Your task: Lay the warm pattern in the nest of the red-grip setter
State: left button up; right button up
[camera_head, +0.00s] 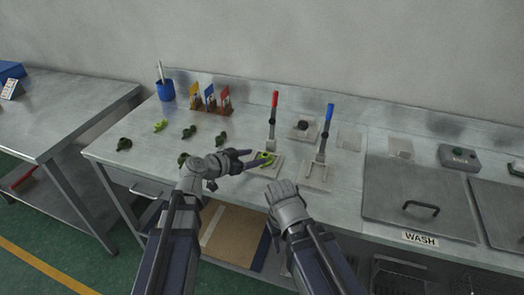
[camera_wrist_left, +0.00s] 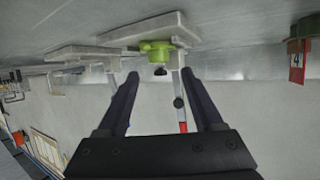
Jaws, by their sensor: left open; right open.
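A yellow-green pattern (camera_head: 267,158) lies on the pale base (camera_head: 258,171) of the setter with the red grip (camera_head: 275,101). The grip stands upright. In the left wrist view the pattern (camera_wrist_left: 157,47) sits on the pale plate (camera_wrist_left: 115,34), just beyond my fingertips; whether it is fully seated cannot be told. My left gripper (camera_head: 245,160) is open beside it, with nothing between the fingers (camera_wrist_left: 160,75). My right gripper (camera_head: 283,188) hangs in front of the bench edge, right of the left one; its fingers are hard to make out.
A blue-grip setter (camera_head: 327,118) stands to the right. Several dark green patterns (camera_head: 189,132) and another yellow-green one (camera_head: 160,126) lie at left. Behind are a blue cup (camera_head: 166,91), a coloured card stand (camera_head: 210,104) and a plate with a dark knob (camera_head: 302,127). A WASH lid (camera_head: 420,190) is at right.

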pick_arm(q)
jog(key=p+v, duration=0.1)
jog(key=v, duration=0.4)
jog(key=shift+s, duration=0.1)
pick_arm(e)
notch_tip(320, 180, up, 2)
jog(key=shift+c, duration=0.2)
dwell(0.7)
